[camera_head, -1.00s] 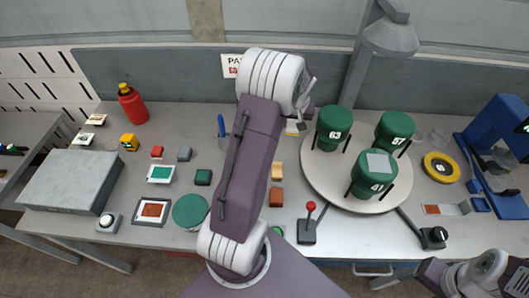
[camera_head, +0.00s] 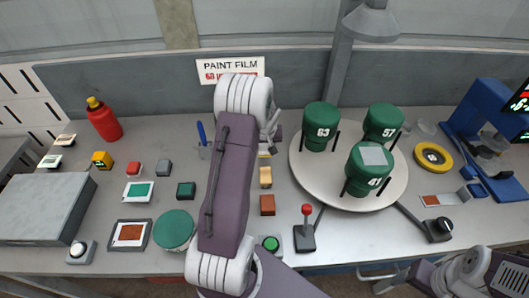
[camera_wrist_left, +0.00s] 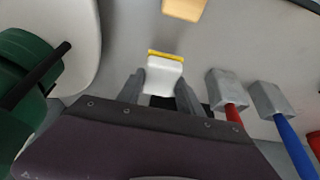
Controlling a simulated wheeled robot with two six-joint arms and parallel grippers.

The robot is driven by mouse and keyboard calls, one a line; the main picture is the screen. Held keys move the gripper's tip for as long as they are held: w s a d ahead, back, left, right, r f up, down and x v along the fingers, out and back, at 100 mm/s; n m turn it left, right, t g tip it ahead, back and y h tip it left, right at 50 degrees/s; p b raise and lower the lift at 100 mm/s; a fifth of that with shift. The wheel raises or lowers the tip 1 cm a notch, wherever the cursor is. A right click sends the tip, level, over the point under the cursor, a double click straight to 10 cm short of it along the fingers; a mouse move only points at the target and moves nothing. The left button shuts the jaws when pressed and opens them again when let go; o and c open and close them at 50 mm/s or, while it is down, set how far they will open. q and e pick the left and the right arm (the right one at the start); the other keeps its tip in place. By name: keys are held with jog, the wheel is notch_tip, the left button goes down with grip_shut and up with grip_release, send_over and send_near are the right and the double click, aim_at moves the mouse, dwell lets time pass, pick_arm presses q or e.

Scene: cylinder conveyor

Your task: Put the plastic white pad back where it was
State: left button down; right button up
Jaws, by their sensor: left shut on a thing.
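The white plastic pad (camera_wrist_left: 164,74) with a yellow front edge is between the two fingers of my left gripper (camera_wrist_left: 160,88) in the left wrist view. The fingers are shut on it. In the head view my left gripper (camera_head: 270,142) is low over the bench, left of the round turntable, partly hidden by my own arm. The pad is small there and mostly hidden. I cannot tell whether it touches the bench. My right arm shows at the lower right, but its gripper is out of sight.
The turntable (camera_head: 300,172) carries green canisters numbered 63 (camera_head: 320,128), 57 (camera_head: 384,122) and 41 (camera_head: 367,172). A tan block (camera_wrist_left: 185,8) lies just beyond the pad. Tools with red (camera_wrist_left: 233,113) and blue handles (camera_wrist_left: 293,142) are beside the gripper. A red-knobbed lever (camera_head: 306,228) stands in front.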

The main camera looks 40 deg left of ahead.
aim_at(264, 148)
pick_arm(q)
jog(key=f, duration=0.3)
jog(key=shift+s+f+b, duration=0.1)
jog(key=shift+s+b, duration=0.1)
jog(key=shift+b, duration=0.15)
jog(key=shift+w+a+f, duration=0.1)
jog(key=shift+a+f, duration=0.05)
jog(key=shift+f, duration=0.15)
jog(key=c, duration=0.9)
grip_release()
jog(key=shift+o, duration=0.7)
jog(key=shift+r, duration=0.4)
jog(key=v, duration=1.1)
jog(key=shift+r+p, duration=0.3)
jog(key=shift+p, duration=0.15)
